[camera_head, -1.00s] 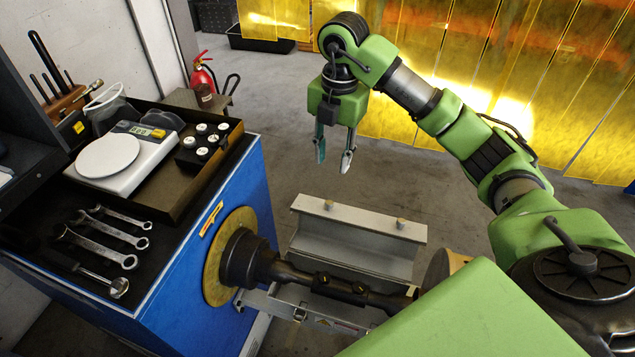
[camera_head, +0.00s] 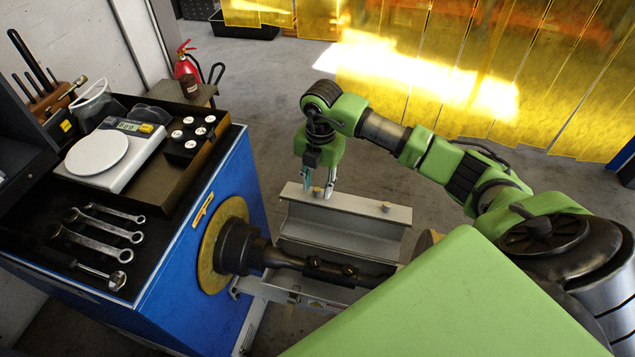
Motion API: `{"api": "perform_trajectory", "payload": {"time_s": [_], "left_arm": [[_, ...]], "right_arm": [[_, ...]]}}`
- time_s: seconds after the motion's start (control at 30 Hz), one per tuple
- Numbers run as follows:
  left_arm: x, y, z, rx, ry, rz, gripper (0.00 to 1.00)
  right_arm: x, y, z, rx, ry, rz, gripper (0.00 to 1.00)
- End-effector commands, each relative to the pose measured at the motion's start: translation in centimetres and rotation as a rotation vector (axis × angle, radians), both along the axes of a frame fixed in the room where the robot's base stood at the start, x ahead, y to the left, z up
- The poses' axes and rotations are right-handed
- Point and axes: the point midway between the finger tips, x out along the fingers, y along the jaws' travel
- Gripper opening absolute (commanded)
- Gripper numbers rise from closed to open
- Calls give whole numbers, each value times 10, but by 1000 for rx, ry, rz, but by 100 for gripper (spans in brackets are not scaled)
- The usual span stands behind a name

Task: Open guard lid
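The guard lid (camera_head: 345,232) is a long grey metal channel behind the dark rotor shaft (camera_head: 290,261). Its top strip bears two small tan knobs, a left knob (camera_head: 316,192) and a right knob (camera_head: 386,207). My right gripper (camera_head: 319,190) points down over the lid's left end. Its two fingers are apart, one on each side of the left knob in this view. I cannot tell whether they touch it. My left gripper is out of view.
The blue machine housing (camera_head: 193,283) stands at the left, with wrenches (camera_head: 98,228), a white scale (camera_head: 113,158) and a weight box (camera_head: 189,139) on top. A red extinguisher (camera_head: 187,66) is farther back. The floor behind the lid is clear up to the yellow curtain (camera_head: 410,75).

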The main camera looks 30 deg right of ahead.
Motion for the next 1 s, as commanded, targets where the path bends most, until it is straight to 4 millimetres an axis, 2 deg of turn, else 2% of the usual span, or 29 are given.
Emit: {"api": "perform_trajectory", "payload": {"time_s": [0.2, 0.3, 0.33, 0.57, 0.83, 1.0], "left_arm": [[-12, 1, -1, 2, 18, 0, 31], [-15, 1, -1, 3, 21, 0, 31], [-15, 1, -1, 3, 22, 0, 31], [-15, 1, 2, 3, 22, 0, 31], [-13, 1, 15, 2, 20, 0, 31], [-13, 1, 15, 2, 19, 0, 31]], "right_arm": [[0, 0, -1, 1, 1, 0, 31], [0, 0, -1, 0, 1, 0, 5], [0, 0, 0, 0, 1, 0, 0], [-3, 3, 2, 1, 0, 1, 0], [-35, 42, 14, 6, 7, 8, 0], [-48, 56, 12, 5, 10, 6, 0]]}}
